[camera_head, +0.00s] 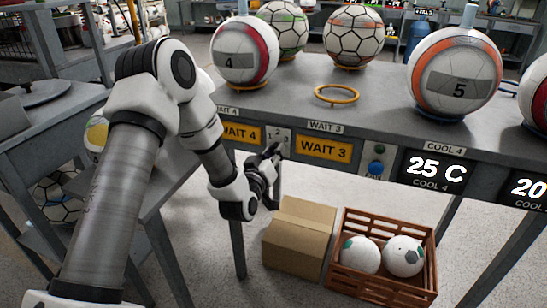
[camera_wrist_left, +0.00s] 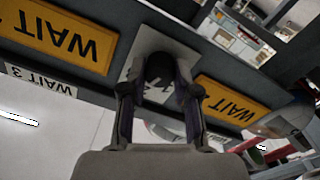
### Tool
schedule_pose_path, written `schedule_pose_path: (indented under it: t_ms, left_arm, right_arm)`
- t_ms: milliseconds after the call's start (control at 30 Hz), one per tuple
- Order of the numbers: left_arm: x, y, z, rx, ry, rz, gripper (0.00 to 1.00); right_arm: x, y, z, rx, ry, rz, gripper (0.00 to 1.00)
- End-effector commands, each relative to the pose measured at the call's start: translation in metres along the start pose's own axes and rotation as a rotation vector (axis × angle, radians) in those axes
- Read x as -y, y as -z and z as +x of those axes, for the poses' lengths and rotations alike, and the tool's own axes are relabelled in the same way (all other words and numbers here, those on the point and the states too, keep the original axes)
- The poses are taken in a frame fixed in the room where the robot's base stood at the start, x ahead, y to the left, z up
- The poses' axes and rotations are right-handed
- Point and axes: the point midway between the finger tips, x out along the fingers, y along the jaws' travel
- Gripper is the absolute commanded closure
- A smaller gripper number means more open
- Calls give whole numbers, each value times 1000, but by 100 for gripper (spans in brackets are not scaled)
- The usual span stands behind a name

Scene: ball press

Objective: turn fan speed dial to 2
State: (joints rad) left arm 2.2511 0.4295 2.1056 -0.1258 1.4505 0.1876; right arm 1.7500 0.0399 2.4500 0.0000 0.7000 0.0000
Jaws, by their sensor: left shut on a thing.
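The fan speed dial is a dark round knob (camera_wrist_left: 159,68) on a light plate in the left wrist view. In the head view its plate (camera_head: 279,136) shows small numbers, set in the bench front between the WAIT 4 and WAIT 3 signs. My left gripper (camera_head: 272,172) reaches up to it from the left and below. In the left wrist view the gripper's fingers (camera_wrist_left: 160,95) stand on both sides of the knob, shut on it. The knob hides most of its markings, so I cannot tell its setting. My right gripper is out of view.
A WAIT 3 sign (camera_head: 324,148) and a blue-and-green button box (camera_head: 376,160) sit right of the dial. Balls, including ball 4 (camera_head: 240,55) and ball 5 (camera_head: 456,75), rest on the bench. A cardboard box (camera_head: 300,237) and a red crate (camera_head: 378,288) stand below.

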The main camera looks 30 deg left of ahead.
Motion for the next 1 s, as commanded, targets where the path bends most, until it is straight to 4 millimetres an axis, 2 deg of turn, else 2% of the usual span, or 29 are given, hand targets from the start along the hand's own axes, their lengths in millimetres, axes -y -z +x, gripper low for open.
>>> schedule_pose_path:
  t_ms: [100, 433, 1000]
  left_arm:
    - [1, -2, 0, -3, 0, -96, 100]
    - [1, -1, 0, -8, 1, -290, 100]
    - [0, 0, 0, -7, 2, -348, 100]
  right_arm:
    - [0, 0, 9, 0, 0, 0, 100]
    - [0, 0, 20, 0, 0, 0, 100]
    - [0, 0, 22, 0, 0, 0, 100]
